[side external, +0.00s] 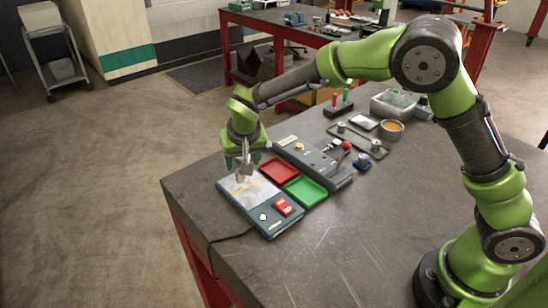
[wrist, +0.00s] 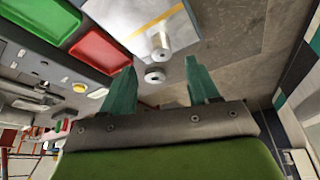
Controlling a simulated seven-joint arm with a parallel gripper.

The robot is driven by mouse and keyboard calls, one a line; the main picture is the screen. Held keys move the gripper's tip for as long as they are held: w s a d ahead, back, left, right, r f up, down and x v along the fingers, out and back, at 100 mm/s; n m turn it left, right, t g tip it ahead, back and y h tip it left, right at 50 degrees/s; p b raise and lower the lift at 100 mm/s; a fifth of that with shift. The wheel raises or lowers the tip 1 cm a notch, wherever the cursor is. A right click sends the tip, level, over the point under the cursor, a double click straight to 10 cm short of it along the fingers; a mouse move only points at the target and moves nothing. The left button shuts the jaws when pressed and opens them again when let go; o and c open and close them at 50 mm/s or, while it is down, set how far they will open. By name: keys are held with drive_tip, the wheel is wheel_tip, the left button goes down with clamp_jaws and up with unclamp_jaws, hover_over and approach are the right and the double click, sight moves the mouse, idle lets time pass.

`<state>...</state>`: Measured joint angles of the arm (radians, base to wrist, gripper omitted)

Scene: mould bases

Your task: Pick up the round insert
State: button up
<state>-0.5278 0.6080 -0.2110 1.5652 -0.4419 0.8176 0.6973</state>
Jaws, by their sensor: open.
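My gripper (side external: 241,164) is open, with its two teal fingers pointing down over the left end of the light panel (side external: 232,187). In the wrist view my gripper (wrist: 159,66) shows its fingers spread apart with nothing clamped between them. A small round pale piece with a dark centre (wrist: 154,76) appears in the gap between the fingers. A short pale cylinder (wrist: 161,42) stands just beyond it, by a yellow line on the panel. I cannot tell for sure which of these is the round insert. In the side view a silvery piece shows below the fingers, partly hidden.
A red tray (side external: 279,170) and a green tray (side external: 306,191) lie right of the panel. A grey control box (side external: 318,165) with a red-knobbed lever stands behind them. The panel has a red switch (side external: 284,207).

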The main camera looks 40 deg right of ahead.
drive_tip(key=x, duration=0.6)
drive_tip(key=shift+w+a+f, duration=0.1)
drive_tip(key=shift+w+f, duration=0.05)
drive_tip(key=shift+f, duration=0.1)
clamp_jaws()
